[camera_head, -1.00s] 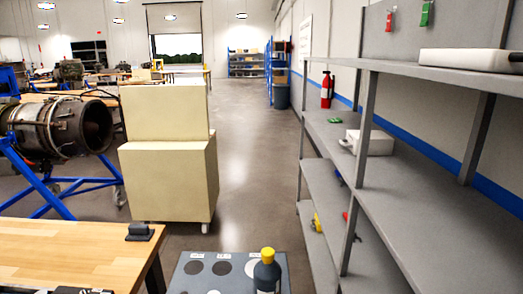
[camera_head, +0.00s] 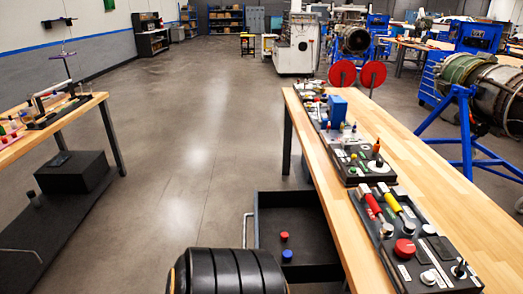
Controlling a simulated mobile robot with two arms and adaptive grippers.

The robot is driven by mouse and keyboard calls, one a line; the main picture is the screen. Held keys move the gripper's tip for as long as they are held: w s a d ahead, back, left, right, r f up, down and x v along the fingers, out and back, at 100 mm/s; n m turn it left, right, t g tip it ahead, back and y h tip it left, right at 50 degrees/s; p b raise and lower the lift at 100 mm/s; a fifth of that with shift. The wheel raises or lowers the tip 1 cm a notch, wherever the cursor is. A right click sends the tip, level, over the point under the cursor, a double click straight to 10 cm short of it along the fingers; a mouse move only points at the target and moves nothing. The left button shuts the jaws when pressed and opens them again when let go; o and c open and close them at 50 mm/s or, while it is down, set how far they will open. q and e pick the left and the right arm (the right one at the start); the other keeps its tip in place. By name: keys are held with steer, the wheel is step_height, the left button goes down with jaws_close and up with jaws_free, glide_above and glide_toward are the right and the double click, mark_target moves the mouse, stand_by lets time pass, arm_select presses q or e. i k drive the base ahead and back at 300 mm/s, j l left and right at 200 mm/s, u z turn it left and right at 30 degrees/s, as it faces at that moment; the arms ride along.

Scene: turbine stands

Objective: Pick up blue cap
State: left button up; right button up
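The blue cap (camera_head: 287,255) is a small round piece in the dark low tray or cart (camera_head: 299,210) in the lower middle of the head view. A similar red cap (camera_head: 284,237) lies just behind it, apart from it. Both look small and loose on the dark surface, with nothing over them. Neither of my grippers shows in the head view, so their state and distance to the blue cap are hidden.
A wooden workbench (camera_head: 440,165) with black tool panels stands right of the tray. A black ribbed rounded shape (camera_head: 228,272) is at the bottom edge. Another bench (camera_head: 8,153) stands left. The floor (camera_head: 190,160) between is clear. An engine on a blue stand (camera_head: 467,145) is at right.

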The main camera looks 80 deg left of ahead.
mark_target(287, 255)
steer(key=u, duration=2.15)
steer(key=z, duration=1.65)
steer(key=u, duration=1.65)
steer(key=i+j+z, duration=0.1)
steer(key=j, duration=0.45)
steer(key=i+j+z, duration=0.1)
steer(key=j, duration=0.45)
